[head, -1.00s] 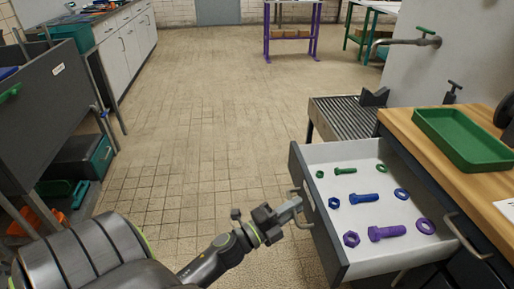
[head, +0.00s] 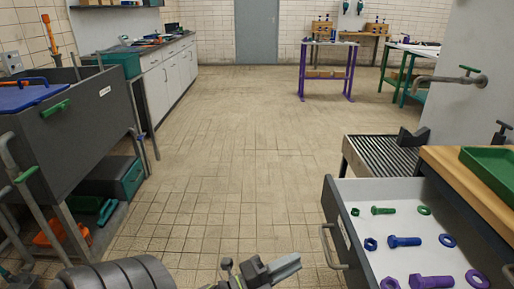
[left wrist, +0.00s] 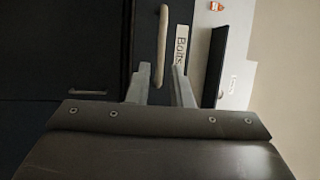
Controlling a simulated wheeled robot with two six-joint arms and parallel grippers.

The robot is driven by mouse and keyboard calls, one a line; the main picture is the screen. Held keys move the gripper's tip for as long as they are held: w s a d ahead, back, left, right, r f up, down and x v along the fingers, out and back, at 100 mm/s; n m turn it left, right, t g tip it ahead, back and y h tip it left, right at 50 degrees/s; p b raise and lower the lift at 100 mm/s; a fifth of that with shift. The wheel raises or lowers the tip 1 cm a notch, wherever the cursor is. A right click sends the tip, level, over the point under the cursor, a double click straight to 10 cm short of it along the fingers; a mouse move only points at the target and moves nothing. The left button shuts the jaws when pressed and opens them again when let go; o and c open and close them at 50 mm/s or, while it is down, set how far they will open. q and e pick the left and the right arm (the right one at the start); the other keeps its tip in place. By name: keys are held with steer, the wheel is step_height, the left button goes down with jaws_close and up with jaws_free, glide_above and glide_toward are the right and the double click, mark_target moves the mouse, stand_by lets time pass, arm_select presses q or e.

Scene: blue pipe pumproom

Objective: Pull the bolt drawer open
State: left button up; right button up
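The bolt drawer (head: 348,225) is pulled out at the right of the head view, its light inside showing green, blue and purple bolts and nuts. Its bar handle (head: 328,246) is on the front face, beside a label. My left gripper (head: 286,266) is at the bottom of the head view, left of the handle and apart from it. In the left wrist view its two fingers (left wrist: 161,84) are spread with nothing held between them. The handle (left wrist: 162,45) and the "Bolts" label (left wrist: 181,52) lie ahead of them. My right gripper is not in view.
A wooden worktop (head: 470,180) with a green tray (head: 492,170) stands right of the drawer. A ridged metal rack (head: 382,158) is behind it. A grey bin cart (head: 75,135) stands at the left. The tiled floor (head: 235,150) between is clear.

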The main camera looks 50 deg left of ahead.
arm_select(q)
steer(key=p+v, duration=0.1)
steer(key=v, duration=0.7)
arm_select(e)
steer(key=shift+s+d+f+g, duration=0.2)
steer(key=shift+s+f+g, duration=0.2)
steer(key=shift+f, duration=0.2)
